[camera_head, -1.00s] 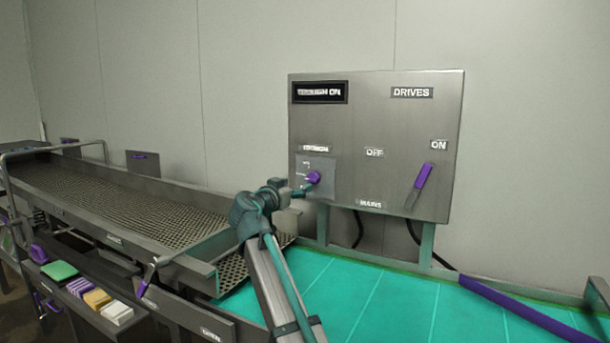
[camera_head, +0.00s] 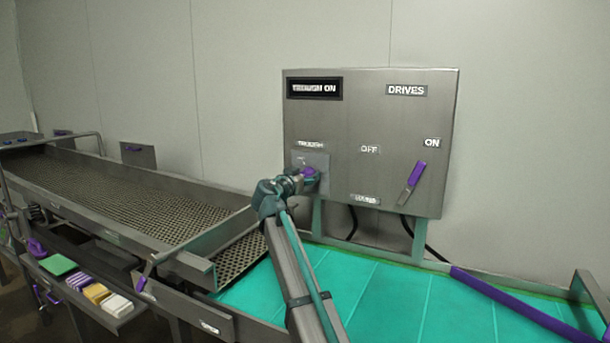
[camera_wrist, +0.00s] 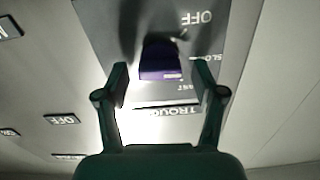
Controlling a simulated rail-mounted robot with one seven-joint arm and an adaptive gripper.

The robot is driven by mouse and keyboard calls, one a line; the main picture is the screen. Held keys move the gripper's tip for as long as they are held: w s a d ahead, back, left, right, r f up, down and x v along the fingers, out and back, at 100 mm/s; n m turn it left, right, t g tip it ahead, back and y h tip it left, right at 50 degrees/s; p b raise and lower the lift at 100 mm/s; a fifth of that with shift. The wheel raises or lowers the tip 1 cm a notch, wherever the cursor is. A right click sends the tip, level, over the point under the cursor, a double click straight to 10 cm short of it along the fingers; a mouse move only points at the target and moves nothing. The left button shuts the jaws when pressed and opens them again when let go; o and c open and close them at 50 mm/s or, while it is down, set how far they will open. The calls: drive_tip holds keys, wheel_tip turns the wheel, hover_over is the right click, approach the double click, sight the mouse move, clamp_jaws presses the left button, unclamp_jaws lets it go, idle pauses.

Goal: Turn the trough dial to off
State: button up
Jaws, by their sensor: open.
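The purple trough dial (camera_head: 308,172) sits on a light plate (camera_head: 322,160) at the lower left of the grey drives panel (camera_head: 375,130). In the wrist view the dial (camera_wrist: 160,62) lies ahead, just beyond and between my two fingertips. My gripper (camera_wrist: 165,85) is open, with one finger on each side, and nothing is held. In the head view my gripper (camera_head: 300,180) is close to the dial and partly hides it. The plate (camera_wrist: 205,40) carries an OFF label in the wrist view. The display (camera_head: 315,88) at the panel's top left reads TROUGH ON.
A mains lever with a purple handle (camera_head: 418,169) is on the panel's right, below an ON label. A green belt (camera_head: 390,285) lies below the panel. A perforated trough (camera_head: 140,190) runs to the left. A shelf (camera_head: 116,298) with coloured blocks is at lower left.

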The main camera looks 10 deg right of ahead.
drive_tip(key=shift+c, duration=0.2)
drive_tip(key=c, duration=1.1)
drive_tip(key=shift+f+n+b, duration=0.1)
drive_tip(key=shift+n+b, duration=0.2)
drive_tip(key=shift+b, duration=0.1)
drive_tip(key=shift+f+n+b, duration=0.1)
drive_tip(key=shift+n+b, duration=0.3)
drive_tip(key=shift+b, duration=0.25)
drive_tip(key=shift+a+n+b, duration=0.15)
drive_tip(key=shift+n+b, duration=2.35)
drive_tip(key=shift+n, duration=1.8)
